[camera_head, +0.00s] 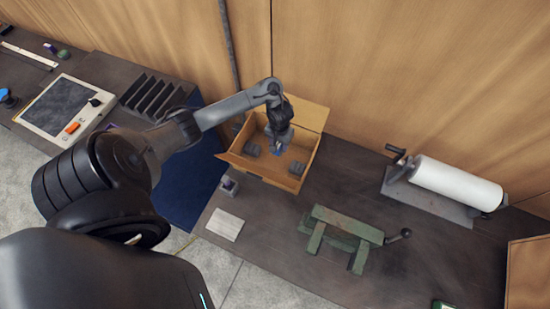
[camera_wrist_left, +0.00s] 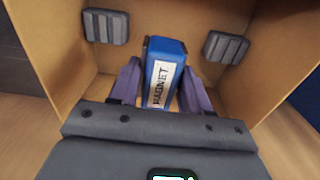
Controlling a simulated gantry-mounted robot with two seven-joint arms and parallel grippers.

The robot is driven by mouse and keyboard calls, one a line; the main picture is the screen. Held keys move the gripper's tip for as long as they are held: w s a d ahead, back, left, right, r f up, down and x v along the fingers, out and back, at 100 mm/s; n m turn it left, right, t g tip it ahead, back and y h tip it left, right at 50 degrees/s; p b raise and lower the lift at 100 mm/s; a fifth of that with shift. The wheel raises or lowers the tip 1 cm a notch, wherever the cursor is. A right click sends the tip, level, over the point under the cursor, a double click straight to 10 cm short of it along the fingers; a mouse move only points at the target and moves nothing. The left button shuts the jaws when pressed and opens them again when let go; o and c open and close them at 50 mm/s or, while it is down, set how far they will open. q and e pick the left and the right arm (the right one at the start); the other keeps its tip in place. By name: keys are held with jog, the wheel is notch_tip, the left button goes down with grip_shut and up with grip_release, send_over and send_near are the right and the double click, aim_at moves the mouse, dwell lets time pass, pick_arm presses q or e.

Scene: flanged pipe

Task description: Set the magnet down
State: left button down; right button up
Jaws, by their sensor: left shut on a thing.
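The blue magnet (camera_wrist_left: 164,62) with a white "MAGNET" label stands between the two purple fingers of my left gripper (camera_wrist_left: 160,92) in the left wrist view. The gripper is shut on it. In the head view my left gripper (camera_head: 277,147) reaches down into an open cardboard box (camera_head: 264,177), and the blue magnet shows only as a small patch at its tip. The box wall also shows around the magnet in the left wrist view (camera_wrist_left: 170,18). I cannot tell whether the magnet touches the box floor. My right gripper is not in view.
Grey ribbed pads (camera_wrist_left: 105,26) sit inside the box on both sides of the magnet. A green vise-like fixture (camera_head: 340,235) and a white roll on a stand (camera_head: 455,183) are to the right on the dark bench. A white pad (camera_head: 224,224) lies in front of the box.

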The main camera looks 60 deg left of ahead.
pick_arm(q)
jog(key=shift+s+a+f, duration=0.2)
jog(key=shift+s+a, duration=0.05)
jog(key=shift+s, duration=0.05)
jog(key=shift+s+a+f, duration=0.15)
jog(key=shift+f, duration=0.15)
jog(key=b, duration=0.4)
send_over(275, 160)
notch_tip(275, 160, down, 5)
jog(key=shift+r, duration=0.1)
jog(key=shift+f+b, duration=0.9)
jog(key=shift+f, duration=1.5)
jog(key=c, duration=0.5)
grip_release()
jog(key=shift+f, duration=0.1)
